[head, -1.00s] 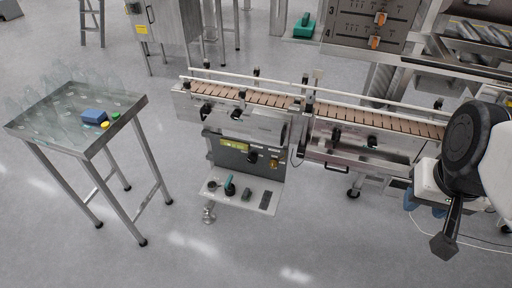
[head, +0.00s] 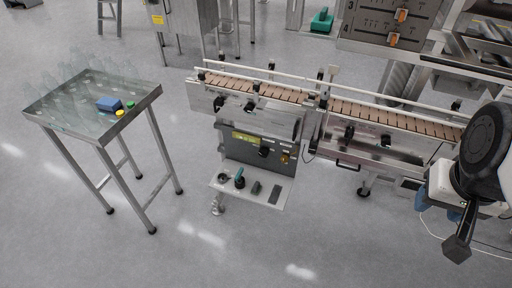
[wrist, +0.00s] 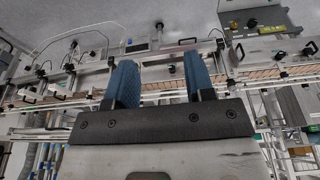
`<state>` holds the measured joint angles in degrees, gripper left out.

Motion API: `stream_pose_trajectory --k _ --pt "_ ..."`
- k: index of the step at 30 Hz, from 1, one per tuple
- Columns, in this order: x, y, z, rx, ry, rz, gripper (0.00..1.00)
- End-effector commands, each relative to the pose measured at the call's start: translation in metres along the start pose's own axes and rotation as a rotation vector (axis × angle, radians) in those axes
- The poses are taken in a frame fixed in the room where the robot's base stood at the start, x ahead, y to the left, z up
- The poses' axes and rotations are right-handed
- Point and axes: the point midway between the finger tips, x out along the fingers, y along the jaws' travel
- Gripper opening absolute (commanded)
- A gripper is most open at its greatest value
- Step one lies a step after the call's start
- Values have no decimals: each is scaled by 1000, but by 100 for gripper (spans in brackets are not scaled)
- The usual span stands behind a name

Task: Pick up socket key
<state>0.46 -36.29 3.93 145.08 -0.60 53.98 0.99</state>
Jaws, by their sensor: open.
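A small steel shelf (head: 270,190) under the conveyor's control box holds several small tools. They are a round black piece (head: 223,178), a teal-handled tool (head: 239,179), a dark block (head: 256,188) and a flat dark piece (head: 275,195). The teal-handled one looks most like a socket key, but it is too small to be sure. My gripper (wrist: 160,80) is open and empty, its two blue fingers apart in the wrist view. In the head view it is mostly hidden by my arm at the right edge, well away from the shelf.
A conveyor (head: 265,90) with rails runs across the middle, above the control box (head: 262,148). A steel table (head: 78,128) at left holds clear bottles, a blue box (head: 109,103) and yellow and green caps. Open grey floor (head: 330,245) lies in front.

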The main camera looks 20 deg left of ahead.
Motion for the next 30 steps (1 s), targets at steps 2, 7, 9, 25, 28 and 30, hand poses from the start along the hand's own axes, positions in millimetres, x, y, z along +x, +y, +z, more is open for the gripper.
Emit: stream_pose_trajectory --k 2,7,9,25,28,30 --pt "0 0 0 0 0 0 49" --pt "0 -1 -3 -1 -1 -1 49" --pt "1 -2 -7 -1 -2 -1 49" --pt "23 -38 -95 -4 -34 -19 49" --pt "31 -49 -115 -4 -41 -23 49" --pt "37 -57 -129 -4 -46 -25 49"
